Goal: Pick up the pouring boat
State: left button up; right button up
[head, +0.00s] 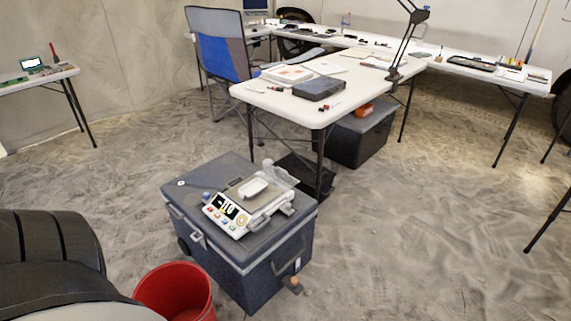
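The pouring boat appears to be the small white shallow dish (253,188) on the weighing plate of a digital scale (236,208). The scale stands on the lid of a dark grey cooler-like box (248,255), and its display is lit. A clear, rounded object (279,174) sits right behind the dish; I cannot tell exactly what it is. Neither of my grippers is in view, and nothing is holding the dish.
A red bucket (176,290) stands in front of the box at the lower left. A white folding table (290,107) with papers and a dark case (319,88) stands behind it. A blue-grey folding chair (222,50) is further back. The sandy floor at right is mostly clear.

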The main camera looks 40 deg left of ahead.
aim_at(249, 190)
jog(key=i, duration=0.95)
jog(key=u, duration=2.7)
jog(key=i, duration=1)
